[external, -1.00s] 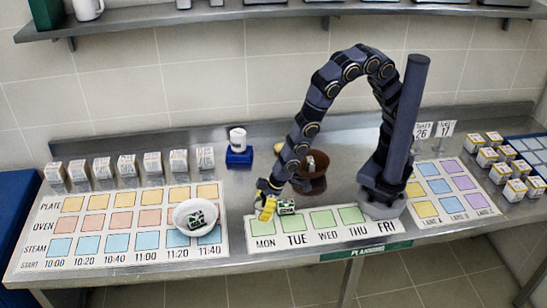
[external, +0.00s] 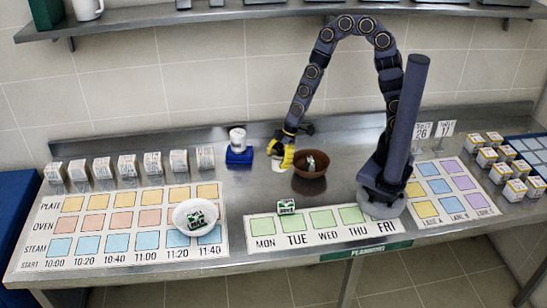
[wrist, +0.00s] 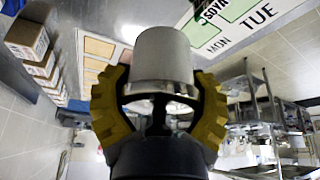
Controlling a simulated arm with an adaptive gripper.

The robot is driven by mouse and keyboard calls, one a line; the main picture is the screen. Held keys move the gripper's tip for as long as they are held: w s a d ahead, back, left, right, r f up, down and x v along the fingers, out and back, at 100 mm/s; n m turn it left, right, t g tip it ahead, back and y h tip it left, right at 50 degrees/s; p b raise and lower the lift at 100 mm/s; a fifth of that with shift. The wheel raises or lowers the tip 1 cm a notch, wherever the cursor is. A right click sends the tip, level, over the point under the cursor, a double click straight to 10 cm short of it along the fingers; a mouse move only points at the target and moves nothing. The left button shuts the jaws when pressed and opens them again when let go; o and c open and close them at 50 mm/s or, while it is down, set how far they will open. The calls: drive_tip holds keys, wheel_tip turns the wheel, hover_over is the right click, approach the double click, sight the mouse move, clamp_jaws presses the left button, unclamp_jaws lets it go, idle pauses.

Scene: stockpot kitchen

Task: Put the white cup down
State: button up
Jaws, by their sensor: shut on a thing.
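The white cup (wrist: 162,55) is between the two yellow fingers of my gripper (wrist: 160,100) in the wrist view, and the fingers are shut on it. In the external view my gripper (external: 282,155) is low over the rear middle of the steel counter, just left of a brown bowl (external: 310,172). A small white patch shows under the fingers there; I cannot tell if it is the cup or whether the cup touches the counter.
A white container stands on a blue block (external: 239,156) to the left. Bare counter lies between the blue block and the brown bowl.

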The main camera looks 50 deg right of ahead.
drive_tip(key=w+a+f, duration=0.4)
drive_tip(key=w+a, duration=0.1)
drive_tip(key=w, duration=0.2)
hover_over(232, 198)
drive_tip(key=s+d, duration=0.1)
drive_tip(key=d, duration=0.1)
wheel_tip(232, 198, down, 5)
drive_tip(key=shift+a+f, duration=0.1)
drive_tip(key=shift+w+a+f, duration=0.1)
drive_tip(key=shift+f, duration=0.2)
drive_tip(key=shift+w+f, duration=0.1)
drive_tip(key=shift+f, duration=1.4)
drive_tip(key=shift+f, duration=0.1)
drive_tip(key=o, duration=1.2)
drive_tip(key=v, duration=1.2)
